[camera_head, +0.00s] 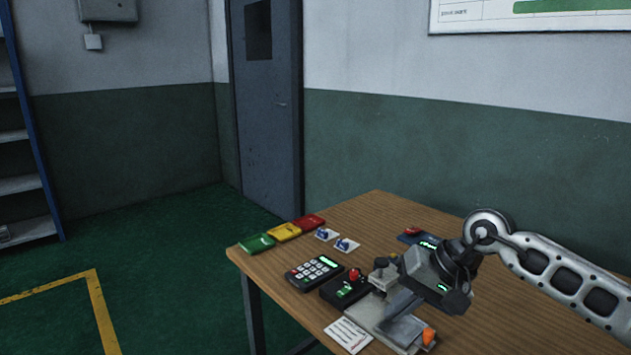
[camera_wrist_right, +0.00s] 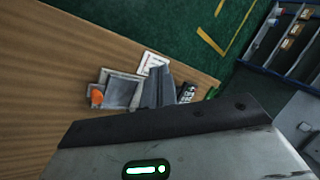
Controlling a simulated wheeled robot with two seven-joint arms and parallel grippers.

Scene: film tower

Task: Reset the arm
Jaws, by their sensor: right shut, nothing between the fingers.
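My right arm comes in from the right in the head view. Its gripper (camera_head: 396,304) is shut and empty over the metal fixture (camera_head: 365,313) near the table's front edge. In the wrist view, its grey fingers (camera_wrist_right: 158,88) are together in front of the fixture (camera_wrist_right: 122,92). I cannot tell whether they touch it. An orange knob (camera_head: 428,335) sits at the fixture's near right end. The gripper hides part of the fixture. My left gripper is not in view.
The wooden table (camera_head: 520,315) is bare at right. A keypad (camera_head: 314,272), a control box with a red knob (camera_head: 354,275), a printed card (camera_head: 348,335), and green (camera_head: 257,243), yellow (camera_head: 284,231) and red (camera_head: 308,221) pads lie left of the gripper. A dark blue item (camera_head: 410,238) lies behind it.

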